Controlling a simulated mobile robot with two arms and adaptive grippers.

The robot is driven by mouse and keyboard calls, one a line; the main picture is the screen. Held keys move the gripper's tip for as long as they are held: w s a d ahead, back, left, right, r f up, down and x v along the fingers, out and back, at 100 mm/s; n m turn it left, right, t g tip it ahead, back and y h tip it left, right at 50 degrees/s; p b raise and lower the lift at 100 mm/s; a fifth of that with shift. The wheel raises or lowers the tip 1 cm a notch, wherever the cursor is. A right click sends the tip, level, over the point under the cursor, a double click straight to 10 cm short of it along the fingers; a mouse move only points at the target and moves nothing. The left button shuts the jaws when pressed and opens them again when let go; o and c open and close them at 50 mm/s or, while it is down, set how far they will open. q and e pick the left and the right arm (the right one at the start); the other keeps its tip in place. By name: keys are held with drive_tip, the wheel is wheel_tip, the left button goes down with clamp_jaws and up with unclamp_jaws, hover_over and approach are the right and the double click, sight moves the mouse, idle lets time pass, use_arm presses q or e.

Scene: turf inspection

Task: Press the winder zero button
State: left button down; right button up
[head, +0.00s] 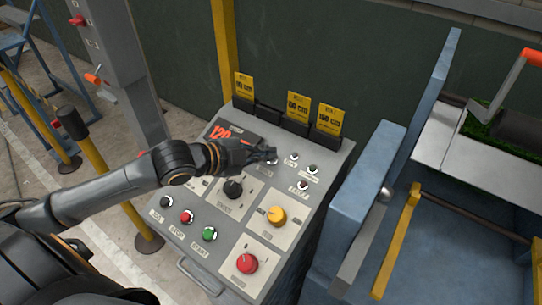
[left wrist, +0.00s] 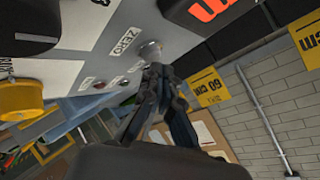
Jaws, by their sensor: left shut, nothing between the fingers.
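The grey control console (head: 185,240) stands in front of me with a sloped panel of buttons and knobs. My left gripper (head: 270,155) reaches over its upper part, shut and empty. In the left wrist view, a silver round button (left wrist: 150,50) sits beside the label "ZERO" (left wrist: 124,42). The shut fingertips (left wrist: 156,72) are right at this button and overlap its edge; I cannot tell whether they touch it. In the head view the fingers mostly cover the button. My right gripper is not in view.
A red-digit display (head: 222,132) lies behind the gripper. A black knob (head: 233,189), yellow knob (head: 277,216), red knob (head: 247,263) and green button (head: 210,234) are nearby. Yellow cards (head: 298,106) stand along the back edge. A blue machine frame (head: 360,195) rises close on the right.

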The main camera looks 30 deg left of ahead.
use_arm(q)
drive_tip(key=shift+w+f, duration=0.15)
drive_tip(key=shift+f, duration=0.4)
idle(0.5)
drive_tip(key=shift+r, duration=0.1)
drive_tip(key=shift+s+r+p, duration=0.35)
drive_tip(key=shift+r+p, duration=0.45)
drive_tip(key=shift+p, duration=0.1)
drive_tip(key=shift+r, duration=0.15)
drive_tip(key=r+p, duration=0.1)
drive_tip(key=s+r+p, duration=0.1)
drive_tip(key=r+p, duration=0.2)
drive_tip(key=p, duration=0.1)
drive_tip(key=shift+s+a+r, duration=0.15)
drive_tip(key=shift+s+r, duration=0.1)
drive_tip(key=shift+s, duration=0.05)
idle(0.7)
